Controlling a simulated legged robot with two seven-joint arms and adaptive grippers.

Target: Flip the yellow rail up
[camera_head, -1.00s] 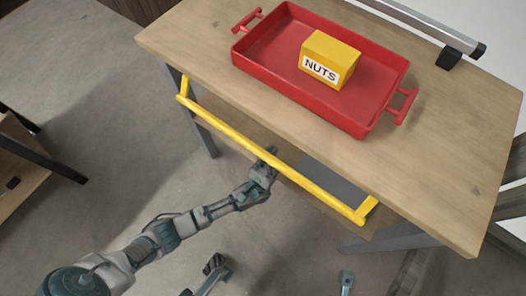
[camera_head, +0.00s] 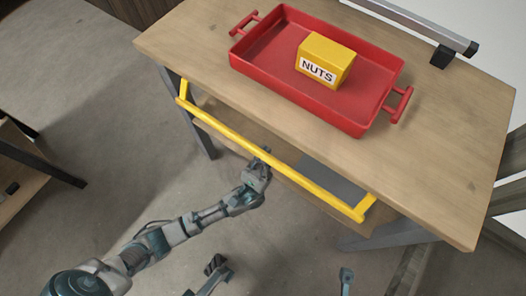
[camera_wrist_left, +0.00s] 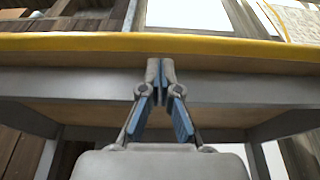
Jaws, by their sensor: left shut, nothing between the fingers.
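The yellow rail (camera_head: 268,152) runs along the front side of the wooden cart, hanging out from its edge on two short end arms. It also crosses the top of the left wrist view (camera_wrist_left: 80,43) as a horizontal bar. My left gripper (camera_head: 264,155) is at the middle of the rail, on its lower side. In the left wrist view the left gripper (camera_wrist_left: 160,66) has its fingertips together just under the rail, with nothing between them. I cannot tell whether the tips touch the rail.
A red tray (camera_head: 254,72) holding a yellow box labelled NUTS (camera_head: 325,62) sits on the cart top (camera_head: 190,30). A grey bar (camera_head: 415,22) lies along the far edge. A shelf unit (camera_head: 40,165) stands at the left.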

